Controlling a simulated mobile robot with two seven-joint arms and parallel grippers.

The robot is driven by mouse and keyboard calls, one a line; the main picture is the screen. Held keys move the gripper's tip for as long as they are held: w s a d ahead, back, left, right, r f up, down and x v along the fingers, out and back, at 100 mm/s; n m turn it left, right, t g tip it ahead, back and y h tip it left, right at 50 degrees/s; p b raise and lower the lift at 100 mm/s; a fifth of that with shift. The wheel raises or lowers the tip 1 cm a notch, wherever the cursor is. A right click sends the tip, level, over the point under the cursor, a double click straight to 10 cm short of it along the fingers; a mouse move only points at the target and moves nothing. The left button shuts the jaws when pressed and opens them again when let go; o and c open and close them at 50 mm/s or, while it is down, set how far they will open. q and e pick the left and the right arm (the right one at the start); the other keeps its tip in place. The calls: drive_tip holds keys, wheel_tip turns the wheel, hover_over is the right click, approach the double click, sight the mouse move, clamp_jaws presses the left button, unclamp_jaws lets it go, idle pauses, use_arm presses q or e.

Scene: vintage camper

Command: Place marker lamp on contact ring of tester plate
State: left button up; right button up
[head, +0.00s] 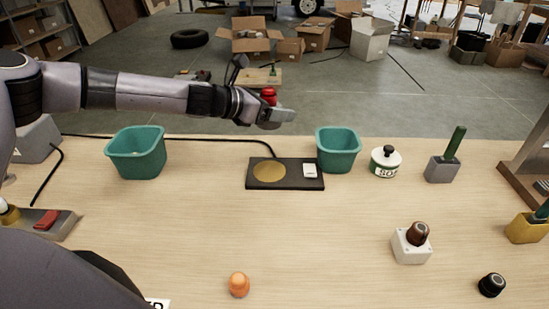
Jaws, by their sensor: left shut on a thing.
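The tester plate (287,184) is a flat black slab in the middle of the table. It has a round gold contact ring (269,171) on its left and a white switch block (310,170) on its right. My left gripper (273,112) is shut on a small red marker lamp (268,94). It holds the lamp in the air, above and beyond the plate in the picture. The fingers partly hide the lamp's lower part. The contact ring is bare. My right gripper is not in view.
Teal bins (136,154) and (338,150) flank the plate. A labelled pot (385,163) and a grey holder (442,168) stand right. An orange lamp (238,284), a white block (411,247) with a brown-red lamp, and a black knob (491,285) are nearer.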

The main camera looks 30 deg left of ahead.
sight(275, 168)
use_arm(q)
wheel_tip(275, 168, down, 15)
drive_tip(key=shift+r, duration=0.2)
idle(0.6)
drive_tip(key=shift+f, duration=0.2)
drive_tip(key=o, duration=1.2)
drive_tip(key=shift+o, duration=0.2)
